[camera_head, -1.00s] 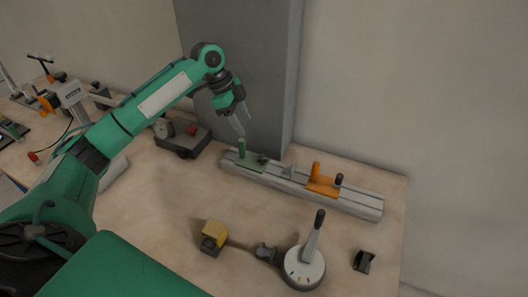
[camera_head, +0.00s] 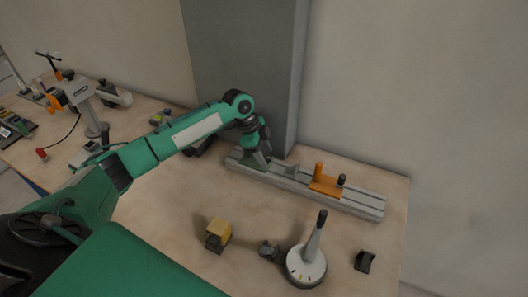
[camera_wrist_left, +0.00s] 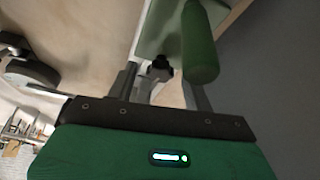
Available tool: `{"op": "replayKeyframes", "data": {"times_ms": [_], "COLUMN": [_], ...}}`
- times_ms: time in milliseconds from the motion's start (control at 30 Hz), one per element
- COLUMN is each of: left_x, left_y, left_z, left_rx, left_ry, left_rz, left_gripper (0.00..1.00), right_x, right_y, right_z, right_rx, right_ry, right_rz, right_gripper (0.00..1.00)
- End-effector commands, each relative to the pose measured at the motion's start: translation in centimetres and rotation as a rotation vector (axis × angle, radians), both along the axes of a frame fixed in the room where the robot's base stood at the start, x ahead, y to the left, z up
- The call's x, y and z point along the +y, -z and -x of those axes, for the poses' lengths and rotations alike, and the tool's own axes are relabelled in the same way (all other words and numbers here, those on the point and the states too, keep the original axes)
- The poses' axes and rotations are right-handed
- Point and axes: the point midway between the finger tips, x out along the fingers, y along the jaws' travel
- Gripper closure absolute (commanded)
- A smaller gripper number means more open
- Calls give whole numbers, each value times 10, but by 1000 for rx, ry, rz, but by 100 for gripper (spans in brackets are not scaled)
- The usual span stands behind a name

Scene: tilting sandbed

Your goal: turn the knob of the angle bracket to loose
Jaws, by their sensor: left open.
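A green bracket (camera_wrist_left: 160,30) sits on the grey rail (camera_head: 340,203); its plate, thick upright green post (camera_wrist_left: 200,48) and small black lobed knob (camera_wrist_left: 160,67) show in the left wrist view. An orange bracket (camera_head: 324,185) with its own post and black knob (camera_head: 342,179) stands farther right on the rail. I cannot tell for sure which is the angle bracket. My left gripper (camera_head: 259,160) is open and low over the green bracket, hiding most of it in the head view. The green bracket's knob appears between its fingers, the post beside the right finger; contact is unclear.
A grey pillar (camera_head: 245,60) rises close behind the rail. In front stand a yellow-and-black block (camera_head: 218,234), a white dial with an upright lever (camera_head: 306,265) and a small black piece (camera_head: 365,260). Table between arm and rail is mostly clear.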

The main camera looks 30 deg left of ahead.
Motion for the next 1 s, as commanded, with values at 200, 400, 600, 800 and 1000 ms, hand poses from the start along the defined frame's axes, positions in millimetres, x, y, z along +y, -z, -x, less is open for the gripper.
{"op": "replayKeyframes", "data": {"times_ms": [200,400,600,800,1000], "left_x": [0,0,0,0,-1], "left_y": [0,0,-1,-4,-7], "left_z": [0,0,0,1,3], "left_rx": [0,0,1,2,3], "left_ry": [0,0,-9,-73,-209], "left_rz": [0,-1,-1,0,0], "left_gripper": [56,92,92,92,92], "right_x": [0,0,0,-2,-2], "right_y": [0,0,-2,-13,-40], "right_z": [0,1,1,14,14], "right_rx": [1,2,2,18,16], "right_ry": [0,-1,-1,-3,-3], "right_rz": [-1,0,0,3,3], "right_gripper": [64,64,64,64,64]}}
